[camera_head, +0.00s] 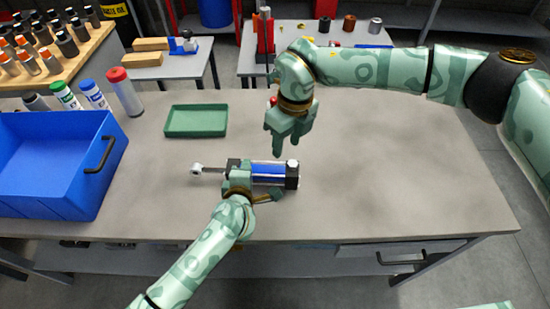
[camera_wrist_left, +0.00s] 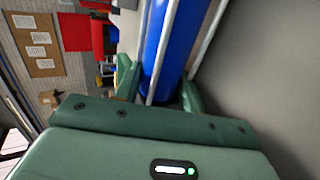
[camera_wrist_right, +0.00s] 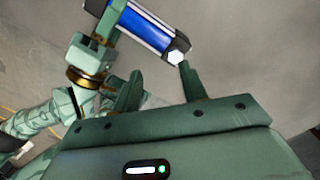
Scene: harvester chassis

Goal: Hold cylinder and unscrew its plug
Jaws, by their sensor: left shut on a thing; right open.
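The cylinder (camera_head: 268,173) has a blue barrel, black end blocks and a silver rod with an eye pointing left. It lies level at the front of the workbench. My left gripper (camera_head: 255,190) is shut on its barrel; the blue barrel (camera_wrist_left: 172,50) runs between the fingers in the left wrist view. The plug (camera_wrist_right: 175,58) is a pale hexagon on the right end block, facing up, and shows small in the head view (camera_head: 293,162). My right gripper (camera_head: 273,142) is open, pointing down above the barrel. In the right wrist view the plug is near its right fingertip, apparently apart from it.
A green tray (camera_head: 196,134) lies behind the cylinder. A blue bin (camera_head: 60,195) and several bottles (camera_head: 125,92) stand at the left. The right half of the workbench (camera_head: 400,170) is clear. Side tables stand behind.

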